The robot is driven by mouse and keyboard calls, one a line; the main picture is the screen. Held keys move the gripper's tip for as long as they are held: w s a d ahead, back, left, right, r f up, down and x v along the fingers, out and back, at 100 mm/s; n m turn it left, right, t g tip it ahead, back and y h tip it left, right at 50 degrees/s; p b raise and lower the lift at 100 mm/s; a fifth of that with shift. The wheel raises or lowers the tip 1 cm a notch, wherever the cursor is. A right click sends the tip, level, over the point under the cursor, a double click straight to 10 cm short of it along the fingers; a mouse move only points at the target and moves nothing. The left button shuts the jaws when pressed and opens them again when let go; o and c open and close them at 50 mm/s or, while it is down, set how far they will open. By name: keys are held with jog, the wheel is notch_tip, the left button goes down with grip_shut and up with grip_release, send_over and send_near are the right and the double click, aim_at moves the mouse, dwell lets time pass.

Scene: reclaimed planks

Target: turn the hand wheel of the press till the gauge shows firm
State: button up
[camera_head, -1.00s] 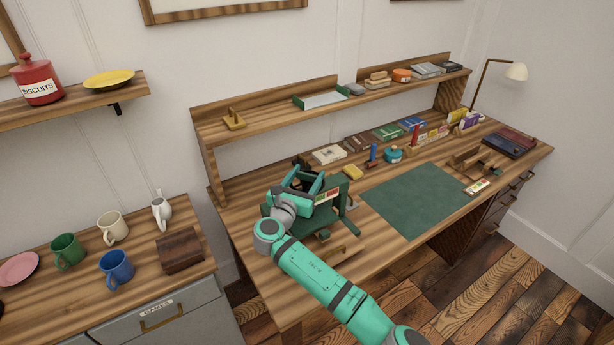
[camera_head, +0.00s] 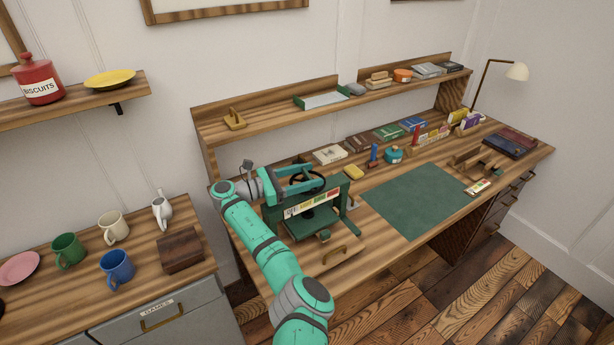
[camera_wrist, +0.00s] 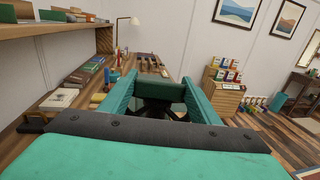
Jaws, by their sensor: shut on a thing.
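The green press (camera_head: 330,204) stands at the left end of the wooden desk. Its black hand wheel (camera_head: 297,179) is on top, partly hidden by my gripper (camera_head: 315,183). My gripper reaches in from the left and its teal fingers are shut on the wheel. In the wrist view the dark wheel (camera_wrist: 155,108) shows between the two fingers, with the green press top behind it. The gauge (camera_head: 312,203) is a strip of pale, yellow and red parts on the press front. Its pointer is too small to read.
A green mat (camera_head: 415,198) lies right of the press. A yellow block (camera_head: 353,172), a teal round pot (camera_head: 393,155) and books stand behind. A shelf (camera_head: 270,118) runs above the desk's back. Mugs and a dark box (camera_head: 180,250) sit on the left cabinet.

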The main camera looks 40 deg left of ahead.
jog(key=shift+r+m+g+h, duration=0.1)
jog(key=shift+m+g+h, duration=0.3)
jog(key=shift+m+h, duration=0.15)
jog(key=shift+w+m+g+h, duration=0.1)
jog(key=shift+m+g+h, duration=0.3)
jog(key=shift+h, duration=0.15)
jog(key=o, duration=1)
jog(key=shift+o, duration=0.2)
jog(key=v, duration=1)
jog(key=shift+s+a, duration=0.25)
jog(key=shift+s, duration=0.05)
